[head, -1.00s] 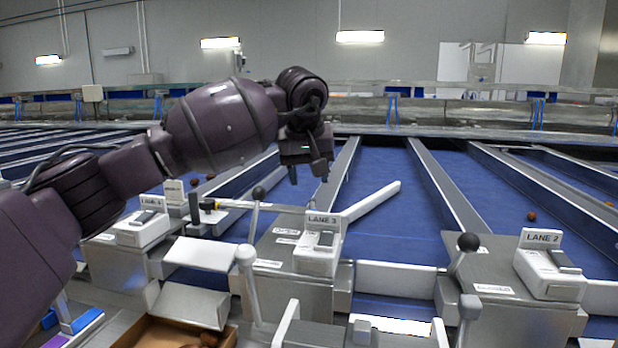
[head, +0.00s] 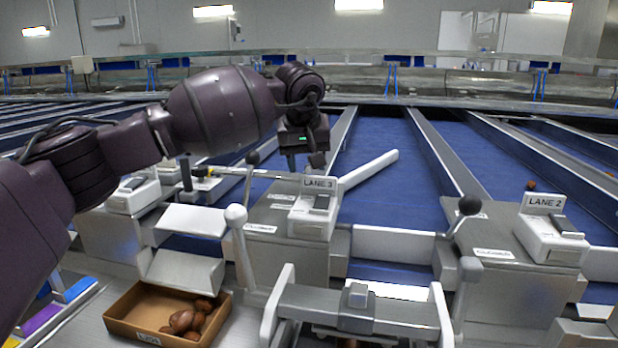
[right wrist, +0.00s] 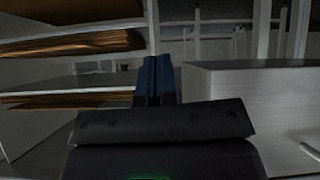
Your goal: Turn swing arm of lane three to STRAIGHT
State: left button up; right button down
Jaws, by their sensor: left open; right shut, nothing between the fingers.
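The lane three station is a grey box with a white switch unit and a sign (head: 319,183) reading LANE 3. A white swing arm (head: 370,170) runs from beside the sign diagonally up and right over the blue lane belt (head: 384,205). It is angled across the lane, not in line with the side rails. My left gripper (head: 304,163) is open and points down just above and behind the sign, left of the swing arm, with no contact visible. My right gripper (right wrist: 155,80) shows only in the right wrist view, shut and empty between shelves and a pale block.
A black-knobbed lever (head: 252,158) stands left of the sign, with a white-knobbed post (head: 236,214) nearer. A cardboard box (head: 120,313) holds several brown dates. The lane two station (head: 545,202) and its black-knobbed lever (head: 469,205) stand to the right.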

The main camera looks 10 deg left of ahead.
pick_arm(q)
jog(key=shift+b+x, duration=0.3)
jog(key=shift+x, duration=1.7)
grip_shut()
